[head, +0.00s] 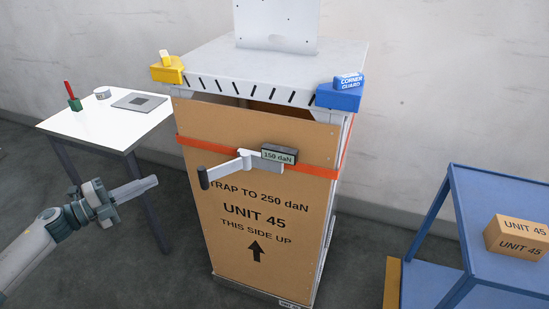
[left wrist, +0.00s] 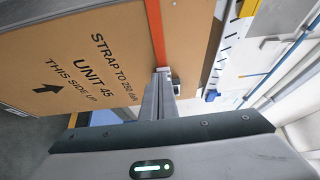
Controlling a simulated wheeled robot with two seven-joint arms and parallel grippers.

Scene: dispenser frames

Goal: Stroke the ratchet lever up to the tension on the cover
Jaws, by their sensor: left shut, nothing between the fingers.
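The brown cover (head: 262,245) is printed "STRAP TO 250 daN", "UNIT 45" and "THIS SIDE UP" with an up arrow, the first letter hidden by the lever. An orange strap (head: 312,170) runs across it. The ratchet lever (head: 228,168), pale with a dark grip at its left end, sits on the strap, pointing left and slightly down. A dark display (head: 279,154) beside it reads 150 daN. My left gripper (head: 154,183) is shut and empty, left of the grip and apart from it. In the left wrist view its fingers (left wrist: 158,98) partly hide the ratchet. My right gripper is not in view.
A yellow block (head: 167,72) and a blue corner guard (head: 340,93) sit on the frame's top corners. A white table (head: 100,124) stands at the left. A blue cart (head: 500,195) with a carton (head: 518,238) stands at the right. Floor shows between them.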

